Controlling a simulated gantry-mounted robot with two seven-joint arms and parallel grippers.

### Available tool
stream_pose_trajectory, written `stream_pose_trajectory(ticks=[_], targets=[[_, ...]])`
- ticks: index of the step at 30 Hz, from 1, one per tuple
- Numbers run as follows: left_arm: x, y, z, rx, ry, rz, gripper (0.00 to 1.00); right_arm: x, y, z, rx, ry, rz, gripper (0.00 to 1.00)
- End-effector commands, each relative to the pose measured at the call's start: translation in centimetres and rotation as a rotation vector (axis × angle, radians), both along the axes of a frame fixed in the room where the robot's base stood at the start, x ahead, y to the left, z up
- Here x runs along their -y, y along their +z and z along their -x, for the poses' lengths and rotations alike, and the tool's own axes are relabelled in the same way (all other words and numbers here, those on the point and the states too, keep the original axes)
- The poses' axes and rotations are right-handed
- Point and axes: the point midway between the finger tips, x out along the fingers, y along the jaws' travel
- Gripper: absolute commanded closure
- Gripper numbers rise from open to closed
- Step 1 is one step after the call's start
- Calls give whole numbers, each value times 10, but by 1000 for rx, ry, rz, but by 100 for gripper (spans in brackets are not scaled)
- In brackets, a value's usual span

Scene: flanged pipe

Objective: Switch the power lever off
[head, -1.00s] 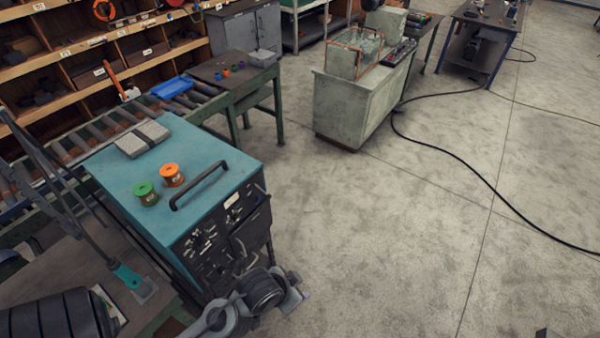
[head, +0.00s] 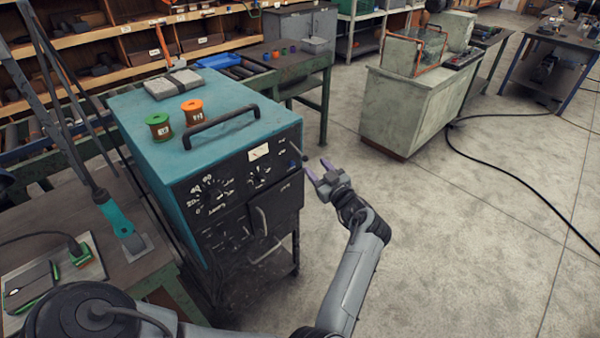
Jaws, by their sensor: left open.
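The teal-topped power unit (head: 215,95) stands at the left centre with its black front panel facing me. The panel carries a large dial (head: 210,193), smaller knobs and a white label. A small dark knob-like part (head: 304,156), perhaps the power lever, sticks out at the panel's upper right edge; its position is too small to tell. I see no contact. My right gripper is out of view.
A black handle (head: 221,124), green spool (head: 158,126) and orange spool (head: 193,112) are on the unit's top. A workbench with tools (head: 50,275) is at lower left. A grey-green cabinet (head: 405,110) stands beyond. Open floor with a black cable (head: 500,178) lies to the right.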

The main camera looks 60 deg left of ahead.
Motion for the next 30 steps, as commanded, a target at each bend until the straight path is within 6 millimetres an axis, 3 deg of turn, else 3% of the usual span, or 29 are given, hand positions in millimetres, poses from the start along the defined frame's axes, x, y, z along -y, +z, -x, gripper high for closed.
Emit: stream_pose_trajectory(ticks=[1,8,22,30], targets=[[6,-9,-3,-5,23,3,51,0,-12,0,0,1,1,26],[8,-10,-4,-25,68,-2,51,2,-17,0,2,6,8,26],[-63,-9,-2,-24,67,-4,51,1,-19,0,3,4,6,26],[-88,-9,-2,-25,66,-3,51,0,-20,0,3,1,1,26]])
